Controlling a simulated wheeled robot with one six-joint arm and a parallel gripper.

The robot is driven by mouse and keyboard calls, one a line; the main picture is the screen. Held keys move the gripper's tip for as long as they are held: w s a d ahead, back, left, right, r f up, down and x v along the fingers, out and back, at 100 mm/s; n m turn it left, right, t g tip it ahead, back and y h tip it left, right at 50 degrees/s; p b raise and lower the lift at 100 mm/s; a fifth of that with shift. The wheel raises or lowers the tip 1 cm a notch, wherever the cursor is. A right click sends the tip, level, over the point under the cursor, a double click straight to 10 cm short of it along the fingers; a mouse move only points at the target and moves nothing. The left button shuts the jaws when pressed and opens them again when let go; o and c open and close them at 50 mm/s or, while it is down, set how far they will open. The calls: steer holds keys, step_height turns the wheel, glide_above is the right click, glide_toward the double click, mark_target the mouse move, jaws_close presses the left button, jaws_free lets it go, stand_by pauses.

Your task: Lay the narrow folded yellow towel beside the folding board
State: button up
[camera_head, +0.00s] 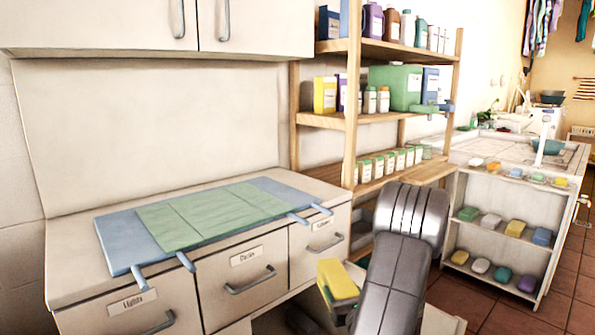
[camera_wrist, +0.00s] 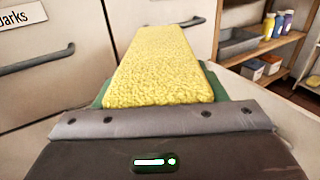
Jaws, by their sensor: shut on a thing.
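My gripper (camera_head: 341,292) is shut on a narrow folded yellow towel (camera_head: 337,277). The towel is held in the air in front of the drawer fronts, lower than the counter top. In the wrist view the towel (camera_wrist: 158,62) stretches away from the gripper, with green edges of the gripper showing on both sides of it. The blue folding board (camera_head: 119,246) lies flat on the counter, with its handles toward the front edge. A green cloth (camera_head: 205,216) lies spread over the middle of the board and hides much of it.
The counter (camera_head: 72,275) has narrow bare strips around the board. Below are labelled drawers (camera_head: 245,280) with protruding handles. A wooden shelf (camera_head: 390,50) with bottles and boxes stands to the right. Overhead cabinets (camera_head: 245,25) hang above. A washbasin unit (camera_head: 480,155) holds several folded cloths.

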step_height(320, 180, up, 26)
steer(key=f+p, duration=0.1)
steer(key=p, duration=2.3)
steer(key=s+a+r+n+g+y, duration=0.3)
steer(key=a+r+n+g+y, duration=0.1)
steer(key=a+r+n+y, duration=0.1)
steer(key=a+r+y, duration=0.1)
steer(key=a+y, duration=0.1)
steer(key=shift+s+a+r+n+y, duration=0.15)
steer(key=shift+s+a+n+y, duration=0.1)
steer(key=shift+s+n+y, duration=0.05)
